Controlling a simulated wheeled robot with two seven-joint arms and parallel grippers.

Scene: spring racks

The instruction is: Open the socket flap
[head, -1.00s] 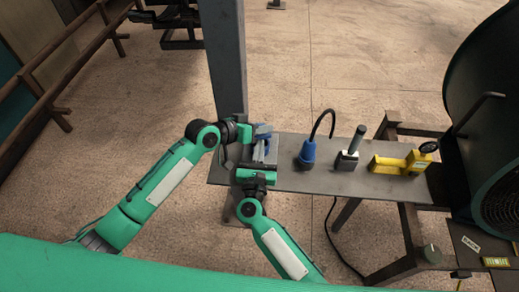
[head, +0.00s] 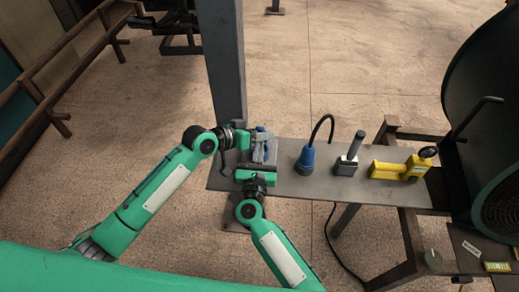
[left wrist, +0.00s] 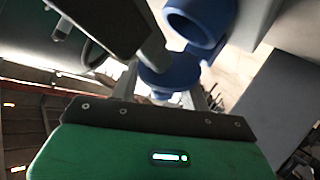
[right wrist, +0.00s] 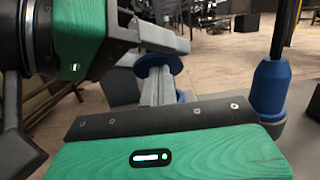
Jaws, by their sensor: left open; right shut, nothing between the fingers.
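In the left wrist view, a blue round socket part (left wrist: 197,22) shows an open, ring-like end. A blue disc (left wrist: 160,80), which looks like the flap, lies just below it, by my left fingers. The disc also shows in the right wrist view (right wrist: 158,66). In the head view, a small piece of blue (head: 261,129) shows by the post, mostly hidden by my grippers. My left gripper (head: 262,140) is open beside the socket. My right gripper (head: 262,160) is shut and empty, just below it, with its fingertips close to the disc; contact cannot be told.
A blue plug (head: 306,160) with a black cable stands on the grey shelf (head: 290,187). A dark block with an upright handle (head: 348,162) and a yellow tool (head: 400,168) are further right. A grey post (head: 226,60) rises behind my left gripper.

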